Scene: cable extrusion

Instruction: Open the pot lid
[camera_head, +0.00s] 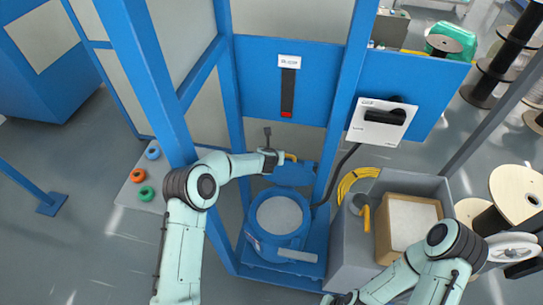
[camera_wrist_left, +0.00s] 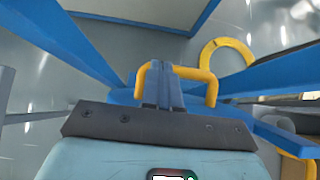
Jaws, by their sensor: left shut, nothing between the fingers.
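The blue pot (camera_head: 257,243) stands open in the blue frame, with a pale grey round surface visible inside. Its blue lid (camera_head: 293,176) is raised behind the opening. The lid's yellow handle (camera_head: 291,157) is at my left gripper (camera_head: 281,156). In the left wrist view, the shut fingers of my left gripper (camera_wrist_left: 163,84) lie between the legs of the yellow handle (camera_wrist_left: 194,73), with nothing held between them. Whether they touch the handle is unclear. My right gripper (camera_head: 345,298) is partly visible at the bottom edge, and its jaws cannot be made out.
Blue posts (camera_head: 226,75) stand close around the pot. A grey bin (camera_head: 352,255) to the right holds a cardboard box (camera_head: 383,225) and a yellow cable coil (camera_head: 351,184). A white control box (camera_head: 380,122) is mounted above. Colored rings (camera_head: 137,175) lie on a stand at left.

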